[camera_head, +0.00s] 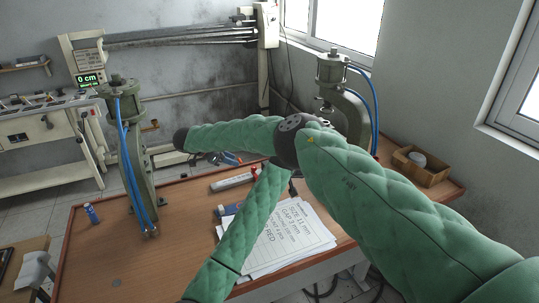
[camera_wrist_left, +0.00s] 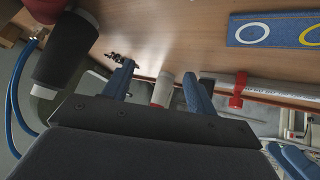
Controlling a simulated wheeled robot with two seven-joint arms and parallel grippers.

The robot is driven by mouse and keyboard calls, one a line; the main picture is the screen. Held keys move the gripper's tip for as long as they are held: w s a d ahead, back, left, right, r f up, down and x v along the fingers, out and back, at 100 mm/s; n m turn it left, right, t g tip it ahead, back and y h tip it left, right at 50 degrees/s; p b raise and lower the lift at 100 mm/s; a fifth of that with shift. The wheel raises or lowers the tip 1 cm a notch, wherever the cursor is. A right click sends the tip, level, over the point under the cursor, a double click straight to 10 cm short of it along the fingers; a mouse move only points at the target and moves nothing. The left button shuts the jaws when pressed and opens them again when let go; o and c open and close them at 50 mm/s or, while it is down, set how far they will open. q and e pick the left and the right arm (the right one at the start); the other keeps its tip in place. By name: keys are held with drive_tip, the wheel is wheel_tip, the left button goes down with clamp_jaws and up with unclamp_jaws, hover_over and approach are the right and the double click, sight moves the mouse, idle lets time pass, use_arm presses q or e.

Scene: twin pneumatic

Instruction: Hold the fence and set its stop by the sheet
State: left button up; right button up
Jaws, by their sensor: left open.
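The white fence (camera_head: 231,181) lies near the table's far edge, with its red stop (camera_head: 254,173) close to its right end. In the left wrist view the fence (camera_wrist_left: 285,89) carries a red stop (camera_wrist_left: 237,90) wrapped around it. The printed sheet (camera_head: 291,235) lies on the table and reads size 11 mm, gap 3 mm and red; an arm covers part of it. My left gripper (camera_wrist_left: 158,88) has its blue fingers apart, with a white and red cylinder (camera_wrist_left: 162,90) showing between them. My right gripper (camera_head: 293,186) shows only as a small dark part, mostly hidden by the arms.
Two pneumatic presses with blue hoses stand left (camera_head: 136,155) and right (camera_head: 337,95). A blue strip with rings (camera_wrist_left: 245,32) lies beside the fence. The front left tabletop is clear.

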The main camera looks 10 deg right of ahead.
use_arm(q)
drive_tip(key=w+a, duration=0.1)
drive_tip(key=w, duration=0.1)
drive_tip(key=w+n+y, duration=0.1)
drive_tip(key=w, duration=0.1)
drive_tip(key=w+a+n+g+y, duration=0.1)
drive_tip(key=w, duration=0.1)
drive_tip(key=shift+a+r, duration=0.2)
drive_tip(key=shift+a, duration=0.15)
drive_tip(key=w+a+r+n+g+y, duration=0.2)
drive_tip(key=w+a+n+y, duration=0.1)
drive_tip(key=w+a+n, duration=0.15)
drive_tip(key=shift+x, duration=3.8)
drive_tip(key=shift+w+r, duration=0.1)
drive_tip(key=shift+w, duration=0.1)
drive_tip(key=c, duration=1.1)
drive_tip(key=shift+c, duration=0.2)
